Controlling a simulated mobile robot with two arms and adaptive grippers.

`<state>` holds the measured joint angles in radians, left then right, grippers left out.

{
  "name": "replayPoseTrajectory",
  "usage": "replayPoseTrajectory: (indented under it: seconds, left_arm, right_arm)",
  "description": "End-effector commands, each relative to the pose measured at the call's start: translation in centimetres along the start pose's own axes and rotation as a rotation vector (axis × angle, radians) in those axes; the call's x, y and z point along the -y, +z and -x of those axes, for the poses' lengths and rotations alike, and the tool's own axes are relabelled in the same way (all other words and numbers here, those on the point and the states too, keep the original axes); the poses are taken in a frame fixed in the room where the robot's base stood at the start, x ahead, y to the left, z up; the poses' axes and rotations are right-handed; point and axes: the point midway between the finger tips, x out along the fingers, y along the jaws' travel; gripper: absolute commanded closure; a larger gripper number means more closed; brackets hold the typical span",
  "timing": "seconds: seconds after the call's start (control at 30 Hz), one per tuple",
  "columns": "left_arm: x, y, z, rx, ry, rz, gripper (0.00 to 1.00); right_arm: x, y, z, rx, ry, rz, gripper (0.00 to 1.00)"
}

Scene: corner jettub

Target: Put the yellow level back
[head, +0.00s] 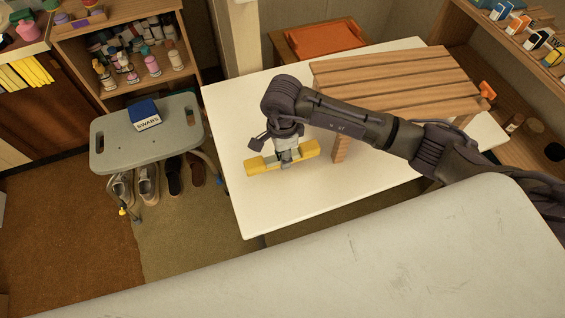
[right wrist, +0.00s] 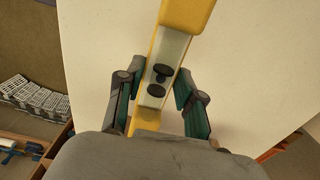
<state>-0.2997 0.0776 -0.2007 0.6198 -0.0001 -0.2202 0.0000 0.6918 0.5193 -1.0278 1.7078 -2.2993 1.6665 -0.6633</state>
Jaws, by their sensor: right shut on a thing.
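The yellow level (head: 262,164) is a yellow bar with a pale middle part, over the white table top (head: 300,205) in the head view. My right gripper (head: 287,160) comes down on its middle and is shut on it. In the right wrist view the level (right wrist: 185,14) runs between the two fingers of my right gripper (right wrist: 160,95), with the white surface behind it. I cannot tell whether the level touches the table or hangs just above it. My left gripper is not in view.
A slatted wooden bench (head: 400,85) stands on the table, right of the level. A grey stool (head: 110,150) with a blue swabs box (head: 146,114) is at left. Shelves of bottles (head: 130,60) stand behind it. A large pale surface (head: 330,265) fills the foreground. The table's front left is clear.

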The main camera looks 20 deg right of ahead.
Motion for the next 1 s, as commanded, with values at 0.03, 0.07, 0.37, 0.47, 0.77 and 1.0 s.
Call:
replayPoseTrajectory:
  seconds: [0.03, 0.07, 0.37, 0.47, 0.77, 1.0]
  left_arm:
    - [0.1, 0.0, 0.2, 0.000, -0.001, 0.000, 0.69]
    - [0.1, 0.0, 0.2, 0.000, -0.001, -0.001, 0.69]
    - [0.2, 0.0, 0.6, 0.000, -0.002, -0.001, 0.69]
    - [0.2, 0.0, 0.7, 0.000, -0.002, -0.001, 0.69]
    - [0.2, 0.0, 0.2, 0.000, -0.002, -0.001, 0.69]
    - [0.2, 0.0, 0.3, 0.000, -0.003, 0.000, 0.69]
  right_arm:
    - [0.0, 0.1, -0.5, 0.002, 0.002, 0.000, 1.00]
    - [0.0, 0.1, -0.8, 0.002, 0.002, 0.000, 1.00]
    - [-0.1, 0.1, -4.0, 0.001, 0.003, 0.000, 1.00]
    - [0.0, 0.0, -4.9, 0.001, 0.000, 0.002, 1.00]
    - [0.1, 0.0, -5.3, 0.001, -0.002, 0.003, 1.00]
    - [0.0, 0.0, -5.2, 0.001, -0.001, 0.002, 0.38]
